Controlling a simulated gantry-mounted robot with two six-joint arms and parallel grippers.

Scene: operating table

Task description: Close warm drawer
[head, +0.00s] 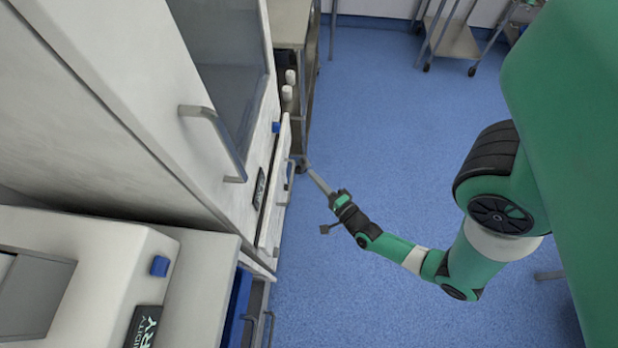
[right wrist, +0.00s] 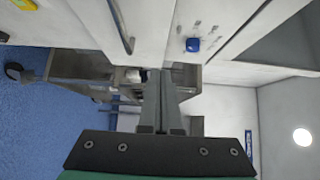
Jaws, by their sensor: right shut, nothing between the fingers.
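The warming cabinet (head: 165,75) stands at the left in the head view, and a white drawer front (head: 272,215) shows low on its face. The drawer front seems to stand a little out from the cabinet, with a bar handle (head: 290,182) on it. My right gripper (head: 306,163) is shut and empty, its tip close by the drawer's handle; I cannot tell whether they touch. In the right wrist view my right gripper's fingers (right wrist: 166,72) are together beside a white front with a bar handle (right wrist: 121,27). My left gripper is not in view.
A glass upper door with its handle (head: 215,145) is above the drawer. A metal cart (head: 292,22) with white bottles stands just beyond the cabinet. Another white unit with a blue knob (head: 160,266) is at lower left. The blue floor (head: 400,130) is open at right.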

